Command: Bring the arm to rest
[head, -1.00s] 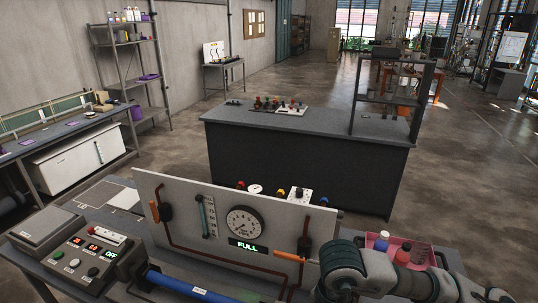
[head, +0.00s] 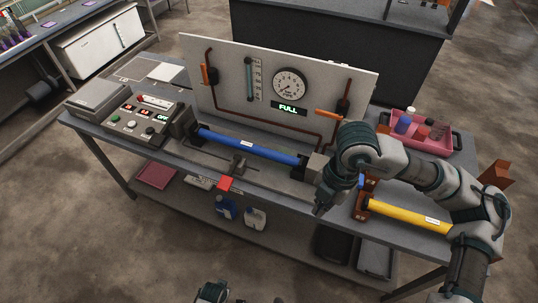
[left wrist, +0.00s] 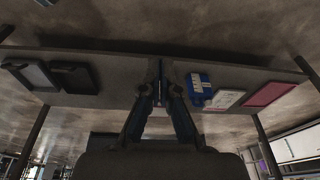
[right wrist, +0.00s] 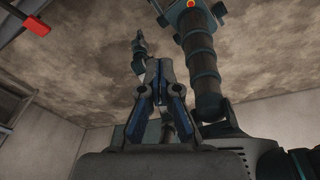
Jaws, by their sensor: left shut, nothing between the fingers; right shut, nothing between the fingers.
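My right arm reaches in from the right in the head view. Its gripper (head: 321,207) points down in front of the bench (head: 285,195), beside the right end of the blue tube (head: 245,146). The fingers are together with nothing between them; they also show closed in the right wrist view (right wrist: 160,68). My left gripper shows in the left wrist view (left wrist: 160,85), shut and empty, with the bench's lower shelf (left wrist: 118,85) beyond it. In the head view only a small dark part of my left arm shows at the bottom edge.
The upright panel (head: 225,85) carries a gauge (head: 289,85) and a FULL display (head: 289,108). A control box (head: 135,122) stands left. A yellow tube (head: 408,215) and pink tray (head: 440,143) are at right. Bottles (head: 225,206) stand on the lower shelf. Floor in front is clear.

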